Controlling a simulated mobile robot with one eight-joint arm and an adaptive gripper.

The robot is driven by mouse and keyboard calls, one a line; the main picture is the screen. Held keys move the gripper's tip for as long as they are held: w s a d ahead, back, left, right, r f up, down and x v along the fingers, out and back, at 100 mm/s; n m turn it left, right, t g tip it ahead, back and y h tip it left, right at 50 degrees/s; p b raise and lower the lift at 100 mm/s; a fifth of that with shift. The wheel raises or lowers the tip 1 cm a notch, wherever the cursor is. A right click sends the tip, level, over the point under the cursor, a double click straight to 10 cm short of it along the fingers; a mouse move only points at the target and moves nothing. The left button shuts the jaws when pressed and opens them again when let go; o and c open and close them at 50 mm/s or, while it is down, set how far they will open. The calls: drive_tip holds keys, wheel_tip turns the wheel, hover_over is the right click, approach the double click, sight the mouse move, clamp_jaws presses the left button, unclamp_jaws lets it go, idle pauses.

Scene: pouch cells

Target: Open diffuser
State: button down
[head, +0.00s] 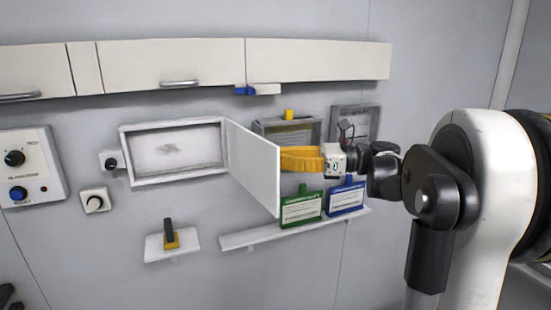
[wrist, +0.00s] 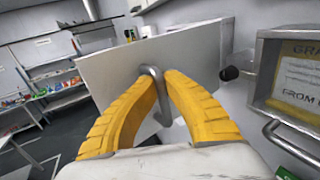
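The white framed wall box (head: 176,178), which looks like the diffuser, has its door panel (head: 254,168) swung wide open. The door is hinged on the right side of the frame and stands out from the wall. Inside the frame is a pale back with a faint dark mark. My gripper (head: 284,160) is at the right face of the door. In the wrist view the door panel (wrist: 200,60) carries a grey bar handle (wrist: 160,98). My two yellow fingers (wrist: 158,76) close in on the handle from both sides. In the head view the handle is hidden by the fingers.
Framed boxes (head: 353,122) hang behind my gripper on the right. A green card (head: 301,208) and a blue card (head: 346,198) stand on a low shelf (head: 252,237). White cabinets (head: 160,66) run above. A small ledge (head: 160,246) holds a yellow-and-black item.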

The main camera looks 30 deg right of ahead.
drive_tip(key=shift+r, duration=0.25)
drive_tip(key=c, duration=1.5)
unclamp_jaws()
drive_tip(key=shift+o, duration=0.2)
drive_tip(key=shift+f, duration=0.1)
drive_tip(key=v, duration=1.2)
